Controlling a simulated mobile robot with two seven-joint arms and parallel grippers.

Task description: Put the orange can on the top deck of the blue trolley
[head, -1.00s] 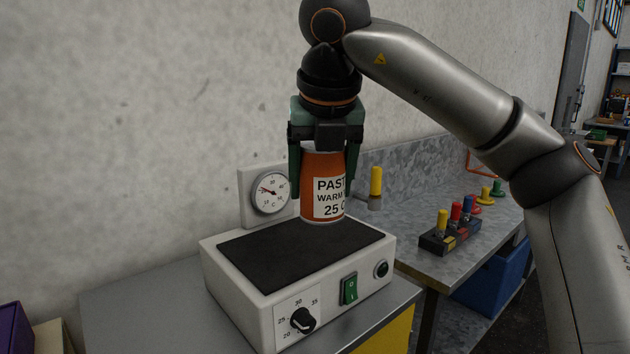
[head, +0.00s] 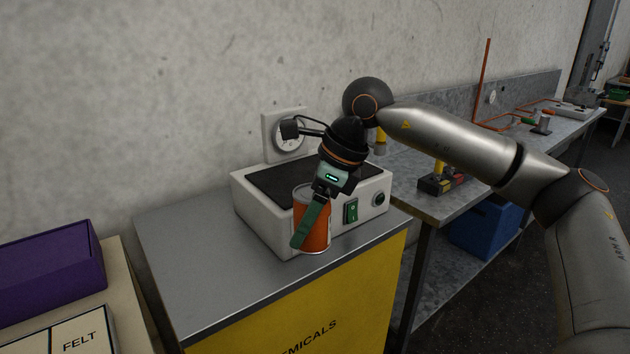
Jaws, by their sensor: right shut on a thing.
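The orange can (head: 319,232) is in my right gripper (head: 309,222), just in front of the white warming plate's front face. The green fingers come down over the can from above, tilted, and one finger covers part of its near side. The can looks roughly upright; whether it touches anything below cannot be told. Its label is turned out of sight. My left gripper is not in view. I see no blue trolley in this view.
The white warming plate (head: 262,216) with a dark top stands on a grey-topped yellow cabinet (head: 185,262). A purple bin (head: 50,270) is at left. The cabinet top's left part is clear.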

